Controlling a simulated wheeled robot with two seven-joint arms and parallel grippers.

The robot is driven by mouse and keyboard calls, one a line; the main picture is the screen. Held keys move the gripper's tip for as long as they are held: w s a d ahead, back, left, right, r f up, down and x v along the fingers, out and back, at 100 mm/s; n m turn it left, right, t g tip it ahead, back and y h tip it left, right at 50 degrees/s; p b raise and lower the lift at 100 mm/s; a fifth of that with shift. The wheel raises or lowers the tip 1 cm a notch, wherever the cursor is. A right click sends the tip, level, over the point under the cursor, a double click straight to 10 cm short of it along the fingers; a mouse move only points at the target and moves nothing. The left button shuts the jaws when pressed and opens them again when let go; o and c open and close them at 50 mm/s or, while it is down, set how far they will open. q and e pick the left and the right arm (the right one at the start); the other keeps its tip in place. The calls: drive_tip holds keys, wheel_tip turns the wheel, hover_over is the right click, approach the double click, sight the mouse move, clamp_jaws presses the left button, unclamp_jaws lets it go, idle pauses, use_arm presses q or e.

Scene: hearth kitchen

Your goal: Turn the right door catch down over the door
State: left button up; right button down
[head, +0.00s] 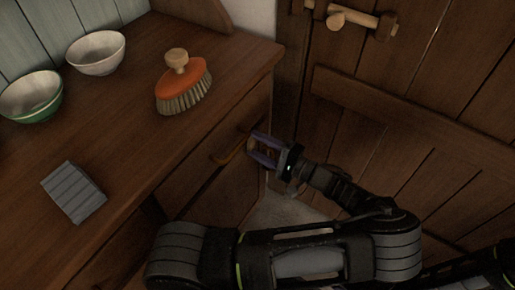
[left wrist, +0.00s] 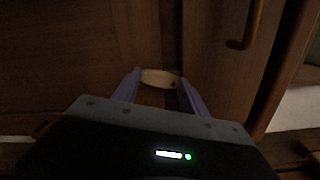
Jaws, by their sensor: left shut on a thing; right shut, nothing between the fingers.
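My left gripper (head: 256,150) has purple fingers and is at the front of the wooden cabinet, close to its right-hand corner. In the left wrist view its fingers (left wrist: 160,90) are shut on a small pale wooden catch (left wrist: 158,78). The catch lies crosswise in that view, at a dark vertical seam, with a dark dot near its right end. In the head view the catch is small and mostly covered by the fingers. The cabinet front (head: 232,181) carries a curved brass handle (head: 229,154), beside the gripper. My right gripper is not in view.
On the cabinet top stand an orange brush (head: 183,88), a white bowl (head: 96,53), a green bowl (head: 31,97) and a grey ribbed block (head: 73,192). A plank door (head: 400,80) with a wooden latch (head: 352,20) is close on the right.

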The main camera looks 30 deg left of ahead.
use_arm(q)
drive_tip(key=shift+w+f+n+b, duration=0.15)
drive_tip(key=shift+n+b, duration=0.15)
drive_tip(key=shift+n, duration=0.55)
drive_tip(key=shift+w+r+n+b, duration=0.15)
drive_tip(key=shift+n+b, duration=0.15)
drive_tip(key=shift+n, duration=0.55)
drive_tip(key=o, duration=1.4)
drive_tip(key=shift+d, duration=0.1)
drive_tip(key=d, duration=0.7)
drive_tip(key=shift+w+d, duration=0.1)
drive_tip(key=shift+d, duration=0.2)
drive_tip(key=shift+f, duration=0.1)
